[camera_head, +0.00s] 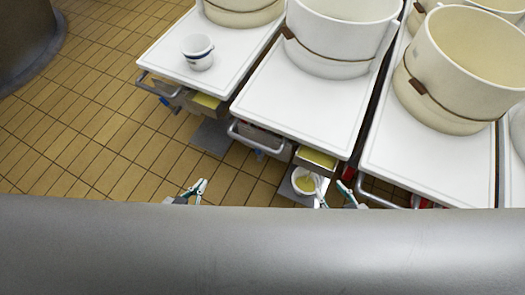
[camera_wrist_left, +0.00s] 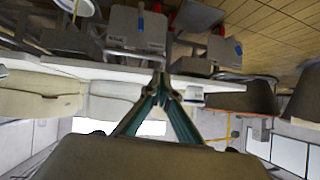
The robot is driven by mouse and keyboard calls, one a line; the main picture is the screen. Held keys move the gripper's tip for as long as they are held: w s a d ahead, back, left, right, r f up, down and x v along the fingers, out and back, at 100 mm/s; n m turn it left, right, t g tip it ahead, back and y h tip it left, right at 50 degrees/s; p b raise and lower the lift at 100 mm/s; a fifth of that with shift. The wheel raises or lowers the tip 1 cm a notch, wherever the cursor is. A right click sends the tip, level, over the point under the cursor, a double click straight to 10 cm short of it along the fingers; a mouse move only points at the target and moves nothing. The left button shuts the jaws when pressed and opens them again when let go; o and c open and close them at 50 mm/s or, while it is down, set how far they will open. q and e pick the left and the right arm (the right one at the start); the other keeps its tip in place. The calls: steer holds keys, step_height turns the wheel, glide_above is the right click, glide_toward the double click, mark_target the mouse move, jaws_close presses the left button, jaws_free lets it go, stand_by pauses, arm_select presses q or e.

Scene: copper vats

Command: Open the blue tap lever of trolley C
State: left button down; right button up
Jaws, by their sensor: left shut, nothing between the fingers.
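Trolleys with white tops stand in a row in the head view; no letter can be read, so I cannot tell which is trolley C. A small blue lever (camera_head: 259,154) shows under the middle trolley's front edge, and another blue lever (camera_head: 165,101) under the left one. In the left wrist view, blue levers (camera_wrist_left: 141,19) show on grey boxes beyond the fingers. My left gripper (camera_head: 201,186) is shut and empty, apart from the trolleys, over the floor. My right gripper (camera_head: 332,188) is open near a white bowl (camera_head: 304,179) with yellow content, partly hidden by the grey bar.
Large cream vats (camera_head: 342,35) stand on the trolley tops. A white cup (camera_head: 198,50) stands on the left trolley. Handrails (camera_head: 262,149) stick out from the trolley fronts. Red levers (camera_head: 347,174) show on the right. Tiled floor (camera_head: 90,135) is clear on the left.

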arm_select(q)
steer(key=w+d+f+n+t+h+b, duration=0.1)
steer(key=w+f+n+h+b, duration=0.4)
steer(key=w, duration=1.3)
steer(key=w+d+n+t+h+b, duration=0.15)
steer(key=w+n+h+b, duration=0.25)
steer(key=w+h+b, duration=0.9)
steer(key=s+f+n+y+b, duration=0.2)
steer(key=s+f+y+b, duration=0.1)
steer(key=f, duration=0.9)
steer(key=s+a+f+n+g+y+b, duration=0.1)
steer(key=s+f+n+y+b, duration=0.1)
steer(key=f, duration=1)
steer(key=shift+s+f+y+b, duration=0.4)
steer(key=shift+s+y+b, duration=0.1)
steer(key=shift+s+y, duration=0.5)
arm_select(e)
steer(key=w+a+f+m+t+y, duration=0.1)
steer(key=a+f+m, duration=0.1)
steer(key=a, duration=0.3)
steer(key=w+a+f+m+y, duration=0.1)
steer(key=a+m+y, duration=0.1)
steer(key=a, duration=0.3)
steer(key=shift+a+f+m+t, duration=0.35)
steer(key=shift+a+m+t, duration=0.05)
steer(key=shift+m, duration=0.1)
arm_select(q)
steer(key=shift+g, duration=0.25)
